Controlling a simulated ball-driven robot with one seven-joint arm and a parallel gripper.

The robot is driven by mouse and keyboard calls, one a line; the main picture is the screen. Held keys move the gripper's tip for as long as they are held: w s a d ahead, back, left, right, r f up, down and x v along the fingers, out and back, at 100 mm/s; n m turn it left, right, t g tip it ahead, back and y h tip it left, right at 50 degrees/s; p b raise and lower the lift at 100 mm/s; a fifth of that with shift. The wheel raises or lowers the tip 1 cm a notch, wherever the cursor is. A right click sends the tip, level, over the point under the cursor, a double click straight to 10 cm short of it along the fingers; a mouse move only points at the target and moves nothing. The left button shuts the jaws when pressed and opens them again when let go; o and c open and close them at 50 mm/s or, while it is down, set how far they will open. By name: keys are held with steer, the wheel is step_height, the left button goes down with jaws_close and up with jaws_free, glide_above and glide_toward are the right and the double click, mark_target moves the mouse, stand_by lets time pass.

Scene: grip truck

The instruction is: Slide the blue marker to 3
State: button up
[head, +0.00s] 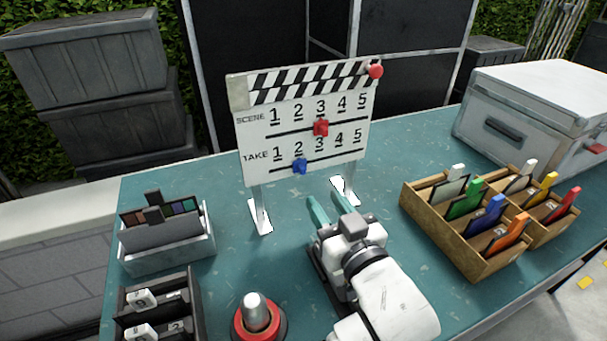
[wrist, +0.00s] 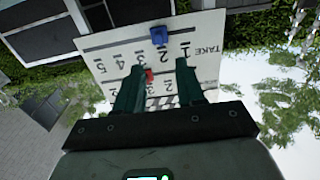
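The white clapper board (head: 245,140) stands upright on the table on two legs, with a SCENE row above a TAKE row. The blue marker (head: 300,166) sits on the TAKE slot under 2. The red marker (head: 321,128) sits on the SCENE slot under 3. My gripper (head: 327,196) is open and empty, in front of the board and below its lower edge. In the wrist view the board appears upside down. There the blue marker (wrist: 159,36) lies beyond the fingertips, and the red marker (wrist: 148,75) shows between the fingers (wrist: 160,66).
A wooden tray (head: 430,225) with coloured cards stands right of my arm, with a white case (head: 530,85) behind it. A red-and-silver button (head: 258,315), a grey card box (head: 170,258) and a black box (head: 195,300) are on the left. The teal table is clear around the board's legs.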

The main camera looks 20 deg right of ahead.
mark_target(304, 169)
steer(key=w+p, duration=0.1)
steer(key=w, duration=0.9)
steer(key=shift+w, duration=0.2)
steer(key=shift+c, duration=0.4)
jaws_close()
